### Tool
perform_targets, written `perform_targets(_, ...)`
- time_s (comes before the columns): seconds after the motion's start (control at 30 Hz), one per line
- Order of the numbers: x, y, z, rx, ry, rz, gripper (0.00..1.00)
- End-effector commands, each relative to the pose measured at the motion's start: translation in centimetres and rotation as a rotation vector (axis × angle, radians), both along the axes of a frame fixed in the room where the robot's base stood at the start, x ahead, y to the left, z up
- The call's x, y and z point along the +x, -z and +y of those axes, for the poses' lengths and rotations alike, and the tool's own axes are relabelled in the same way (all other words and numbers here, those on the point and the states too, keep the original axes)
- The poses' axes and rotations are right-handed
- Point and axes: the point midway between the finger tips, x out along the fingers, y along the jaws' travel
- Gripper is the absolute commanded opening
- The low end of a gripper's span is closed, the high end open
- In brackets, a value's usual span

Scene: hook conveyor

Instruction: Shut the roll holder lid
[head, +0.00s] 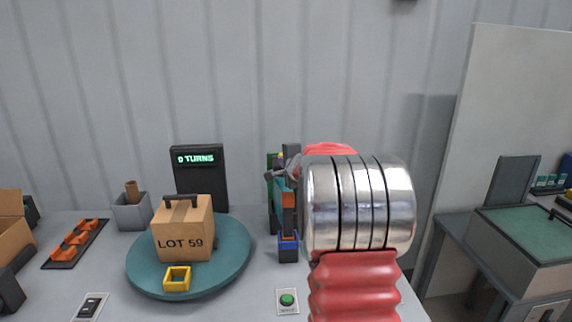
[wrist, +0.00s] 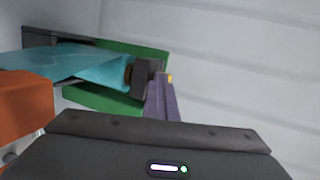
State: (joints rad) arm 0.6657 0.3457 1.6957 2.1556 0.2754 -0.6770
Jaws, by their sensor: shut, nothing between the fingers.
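The roll holder (head: 271,205) is a narrow green and dark stand at the middle back of the table, mostly hidden behind my arm in the head view. In the wrist view its green side (wrist: 150,62) shows, with a teal sheet or roll (wrist: 75,65) and a dark block (wrist: 142,80). I cannot tell which part is the lid or how far open it stands. My gripper (head: 275,174) is shut and empty at the top of the holder. In the wrist view its fingertips (wrist: 160,88) are beside the dark block; contact is unclear.
An orange part (wrist: 25,105) is close at the left in the wrist view. A teal turntable (head: 236,255) bears a LOT 59 box (head: 185,230) and a yellow square piece (head: 177,279). A green button (head: 287,299) is in front. A wall stands behind.

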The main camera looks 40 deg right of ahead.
Motion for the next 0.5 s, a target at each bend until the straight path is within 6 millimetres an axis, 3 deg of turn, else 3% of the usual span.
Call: perform_targets(0.5,-0.22,-0.16,0.86,-0.002,-0.008,-0.005,0.0)
